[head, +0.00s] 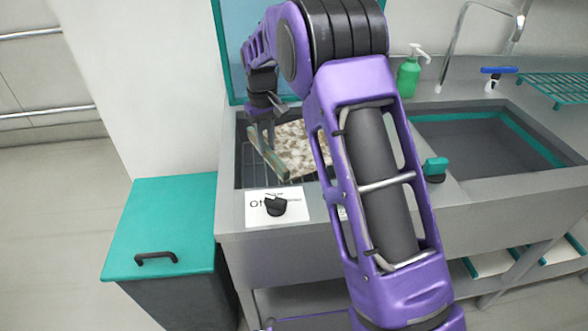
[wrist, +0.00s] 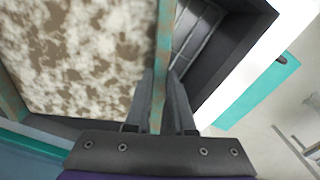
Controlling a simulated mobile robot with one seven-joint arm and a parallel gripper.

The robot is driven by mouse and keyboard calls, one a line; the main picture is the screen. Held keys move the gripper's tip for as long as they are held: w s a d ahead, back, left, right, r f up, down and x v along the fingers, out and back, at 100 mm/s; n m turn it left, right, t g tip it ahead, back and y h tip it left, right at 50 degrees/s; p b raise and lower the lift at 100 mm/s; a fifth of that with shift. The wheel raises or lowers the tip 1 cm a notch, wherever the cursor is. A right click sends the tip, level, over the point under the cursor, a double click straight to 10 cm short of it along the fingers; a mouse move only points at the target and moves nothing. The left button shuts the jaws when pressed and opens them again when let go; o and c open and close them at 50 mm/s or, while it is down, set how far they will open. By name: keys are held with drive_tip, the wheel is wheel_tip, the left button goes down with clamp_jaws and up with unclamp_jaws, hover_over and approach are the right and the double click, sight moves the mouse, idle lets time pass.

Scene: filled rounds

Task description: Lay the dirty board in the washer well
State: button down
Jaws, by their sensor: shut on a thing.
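The dirty board (head: 300,148) is mottled brown and white, with a worn green-brown rim. In the head view it is over or within the washer well (head: 248,168), a dark opening with a wire rack at the counter's left end; my arm hides its right part. My gripper (head: 265,124) is shut on the board's left rim. In the wrist view the fingers (wrist: 161,100) pinch that rim, and the board's soiled face (wrist: 80,55) fills the left side. A strip of rack and dark well wall shows beside it. I cannot tell whether the board touches the rack.
A teal lid (head: 231,55) stands raised behind the well. A black knob (head: 276,205) sits on the front label. A teal-topped bin (head: 170,215) is at left. To the right are a sink basin (head: 470,150), a green soap bottle (head: 408,78), a faucet (head: 456,40) and a teal drying rack (head: 556,88).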

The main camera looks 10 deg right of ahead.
wheel_tip(320, 180, down, 10)
drive_tip(key=shift+r+b, duration=0.2)
drive_tip(key=shift+b, duration=0.35)
drive_tip(key=c, duration=0.8)
unclamp_jaws()
drive_tip(key=shift+o, duration=0.2)
wheel_tip(320, 180, up, 12)
drive_tip(key=shift+r+p, duration=0.1)
drive_tip(key=shift+p, duration=0.7)
